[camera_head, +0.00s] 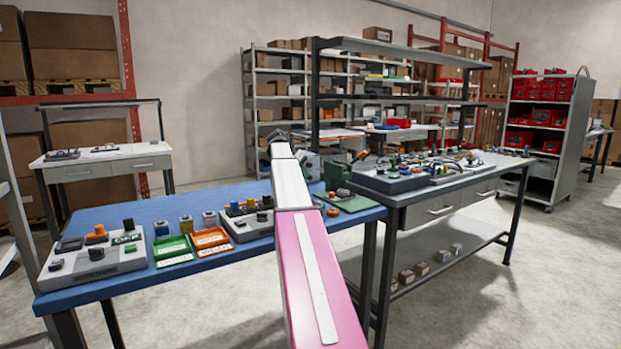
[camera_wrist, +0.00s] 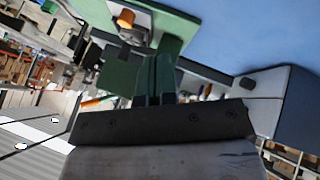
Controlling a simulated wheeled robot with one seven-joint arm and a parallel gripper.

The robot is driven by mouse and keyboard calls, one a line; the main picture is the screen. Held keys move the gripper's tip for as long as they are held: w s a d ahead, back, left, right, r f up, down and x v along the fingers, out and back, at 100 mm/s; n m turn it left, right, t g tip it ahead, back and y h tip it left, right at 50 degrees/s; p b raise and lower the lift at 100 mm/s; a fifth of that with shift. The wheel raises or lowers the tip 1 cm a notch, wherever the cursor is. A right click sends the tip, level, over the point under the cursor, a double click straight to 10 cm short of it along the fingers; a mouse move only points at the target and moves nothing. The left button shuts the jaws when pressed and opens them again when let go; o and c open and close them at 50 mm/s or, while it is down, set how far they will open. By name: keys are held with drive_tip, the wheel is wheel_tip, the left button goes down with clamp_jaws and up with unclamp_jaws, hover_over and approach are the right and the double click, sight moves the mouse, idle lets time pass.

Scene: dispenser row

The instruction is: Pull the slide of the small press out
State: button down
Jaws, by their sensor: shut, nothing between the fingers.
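A green small press (camera_head: 336,174) stands on a green base plate (camera_head: 358,204) at the right end of the blue table, just right of my arm. An orange knob (camera_head: 333,212) shows at the plate's near edge; whether it belongs to the slide I cannot tell. In the wrist view the green plate (camera_wrist: 178,24) and an orange knob (camera_wrist: 126,17) show beyond my fingers. My gripper (camera_head: 277,138) is raised above the table, and its fingers also show in the wrist view (camera_wrist: 155,72). They are shut and empty. My arm hides part of the press's left side.
The blue table (camera_head: 215,193) also holds control boxes (camera_head: 92,258), a green tray (camera_head: 173,248) and an orange tray (camera_head: 210,240), left of my arm. A grey workbench (camera_head: 420,192) with crowded fixtures stands close on the right. Open floor lies at the lower right.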

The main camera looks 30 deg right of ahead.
drive_tip(key=x, duration=0.8)
drive_tip(key=shift+s+d+f, duration=0.1)
drive_tip(key=shift+s+d, duration=0.2)
drive_tip(key=shift+s, duration=0.25)
drive_tip(key=shift+s+d+f, duration=0.1)
drive_tip(key=shift+s+d, duration=0.2)
drive_tip(key=shift+s, duration=0.2)
drive_tip(key=shift+s+d, duration=0.5)
drive_tip(key=shift+s, duration=0.2)
drive_tip(key=shift+d, duration=0.1)
